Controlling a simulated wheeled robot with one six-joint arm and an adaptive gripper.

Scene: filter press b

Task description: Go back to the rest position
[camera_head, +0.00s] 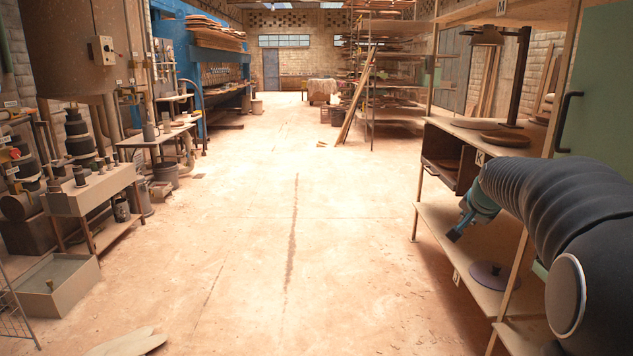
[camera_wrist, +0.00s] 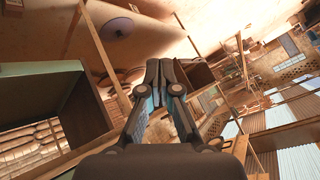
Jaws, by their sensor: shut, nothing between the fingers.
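My gripper (camera_head: 456,234) shows at the right in the head view, at the end of my dark ribbed arm. It hangs beside the wooden shelf (camera_head: 470,262), with its fingers pointing down and to the left. In the wrist view my gripper (camera_wrist: 160,68) is in the middle, its two dark fingers together and nothing between them. No object is held. The rest position has no visible mark.
A dark round disc (camera_head: 491,274) lies on the lower shelf board, close to my arm. A green panel (camera_head: 600,85) with a black handle stands at the far right. Benches and a grey basin (camera_head: 60,282) line the left. The middle floor is clear.

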